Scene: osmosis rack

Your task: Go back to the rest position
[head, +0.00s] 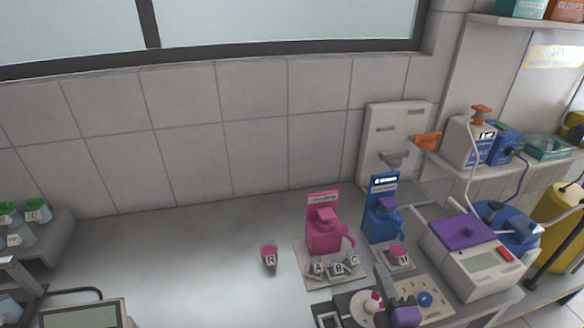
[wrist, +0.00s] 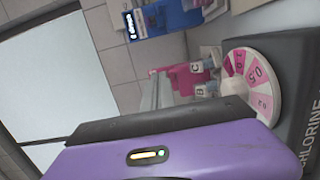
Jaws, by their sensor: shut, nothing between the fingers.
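My gripper (head: 381,270) is at the lower right of the head view, purple and dark, with its fingers together and nothing held between them. In the wrist view my gripper (wrist: 156,88) shows its grey fingers beyond the purple body. It is over the front of the bench, beside the pink-and-white dial (head: 367,304), which also shows in the wrist view (wrist: 262,84). The gripper's underside is hidden.
A pink dispenser (head: 323,229) stands behind small cups marked A, B and C. A blue dispenser (head: 382,214) stands to its right. A pink-topped cup marked R (head: 269,256) stands alone. A purple-lidded machine (head: 473,252) is at right. The bench's left middle is clear.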

